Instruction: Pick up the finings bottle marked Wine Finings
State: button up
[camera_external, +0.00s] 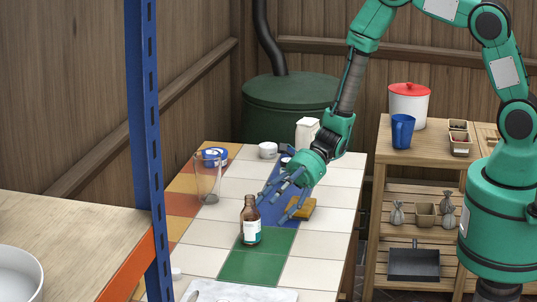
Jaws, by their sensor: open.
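A brown bottle (250,222) with a dark cap and a white and teal label stands upright on the tiled table, at the edge of the green tiles. Its label is too small to read, so I cannot tell whether it says Wine Finings. My gripper (271,212) is open, reaching down from the upper right. Its fingers are spread just right of and behind the bottle, over the blue tiles. No object shows between the fingers. I cannot tell how far the fingertips are above the table.
A clear glass (207,180) stands left of the gripper. A yellow-brown block (300,210) lies close to the right finger. A blue shelf post (150,130) rises at left.

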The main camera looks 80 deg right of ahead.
aim_at(258, 220)
jog(key=shift+x, duration=0.9)
jog(key=b+x, duration=0.1)
jog(key=x, duration=0.3)
jog(key=shift+s+f+b, duration=0.15)
jog(key=shift+b, duration=0.15)
jog(key=shift+w+a+f, duration=0.1)
jog(key=shift+w+a, duration=0.25)
jog(key=shift+a, duration=0.15)
jog(key=shift+c, duration=0.3)
jog(key=c, duration=1)
jog(key=shift+r, duration=0.3)
